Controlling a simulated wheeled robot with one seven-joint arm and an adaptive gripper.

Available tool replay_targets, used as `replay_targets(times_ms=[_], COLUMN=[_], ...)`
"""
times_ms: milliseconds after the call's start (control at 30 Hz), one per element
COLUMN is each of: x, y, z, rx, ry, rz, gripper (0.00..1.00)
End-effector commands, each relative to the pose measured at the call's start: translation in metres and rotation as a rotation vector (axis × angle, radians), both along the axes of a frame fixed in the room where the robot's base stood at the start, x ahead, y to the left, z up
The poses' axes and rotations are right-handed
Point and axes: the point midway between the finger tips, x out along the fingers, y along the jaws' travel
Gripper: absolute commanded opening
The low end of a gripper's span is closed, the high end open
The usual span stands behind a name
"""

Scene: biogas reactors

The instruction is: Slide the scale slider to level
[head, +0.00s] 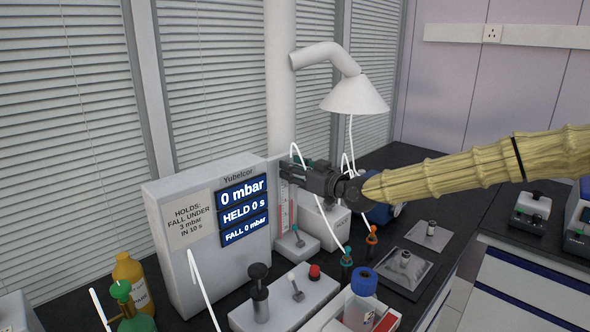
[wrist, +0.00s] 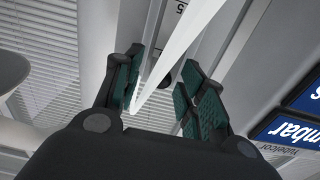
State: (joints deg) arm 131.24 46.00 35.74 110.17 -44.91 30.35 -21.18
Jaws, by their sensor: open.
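The scale (head: 284,208) is a narrow upright white strip with red marks, beside the grey display unit in the head view. Its upper part is hidden behind my gripper (head: 296,172). In the wrist view the scale (wrist: 180,8) shows at the top with a printed number. A small dark rounded piece (wrist: 166,76), perhaps the slider's knob, lies between the green-padded fingers of my gripper (wrist: 160,84). The fingers stand apart, with a gap on both sides of it. A white tube crosses in front, so contact cannot be told.
The display unit (head: 188,268) reads 0 mbar, held 0 s, fall 0 mbar. White tubes (head: 203,290) arch over the bench. A lamp-like hood (head: 354,96) hangs above. A lever box (head: 285,300) and a blue-capped bottle (head: 364,282) stand in front.

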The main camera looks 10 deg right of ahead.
Motion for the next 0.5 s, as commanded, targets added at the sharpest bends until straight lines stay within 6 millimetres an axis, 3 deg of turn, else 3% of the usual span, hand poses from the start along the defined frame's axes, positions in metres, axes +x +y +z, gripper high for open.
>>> replay_targets(times_ms=[267, 500], x=[-0.008, -0.039], y=[-0.006, -0.027], z=[0.000, 0.001], rx=[0.001, 0.001], ry=[0.001, 0.000], rz=[0.000, -0.001], gripper=[0.40, 0.40])
